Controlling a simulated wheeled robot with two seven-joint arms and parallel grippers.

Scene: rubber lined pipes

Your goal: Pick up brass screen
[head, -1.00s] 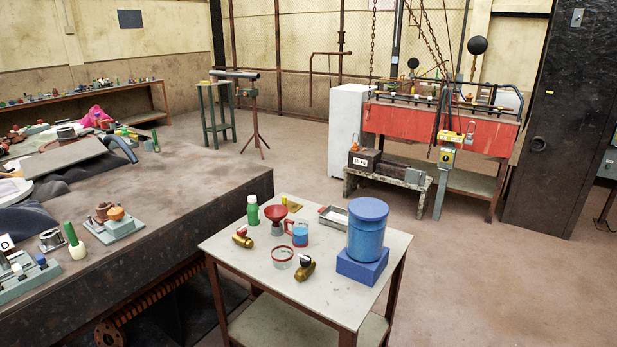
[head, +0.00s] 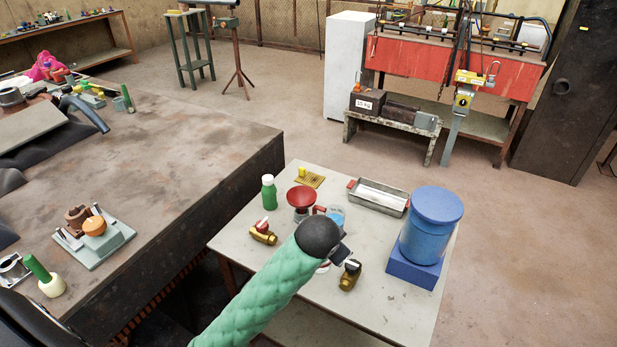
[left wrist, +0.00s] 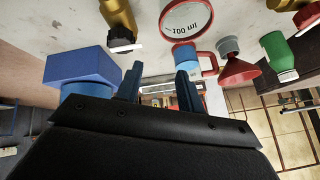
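The brass screen looks to be the flat, gridded, brass-yellow plate (head: 313,181) with a small yellow block on it, lying at the back left of the small table (head: 240,236) in the head view. I cannot make it out in the left wrist view. My left gripper (head: 346,256), on a green-sleeved arm, is over the front middle of the table, apart from the plate and nearer to me. In the left wrist view the left gripper (left wrist: 160,85) has its two fingers spread with nothing between them. My right gripper is not in view.
Near the arm are brass valves (head: 263,233) (head: 349,276), a red funnel (head: 301,198), a green bottle (head: 268,193) and a blue mug (head: 337,216). A metal tray (head: 379,197) and blue canister (head: 432,225) stand right. A round "100 m" piece (left wrist: 187,19) shows in the wrist view.

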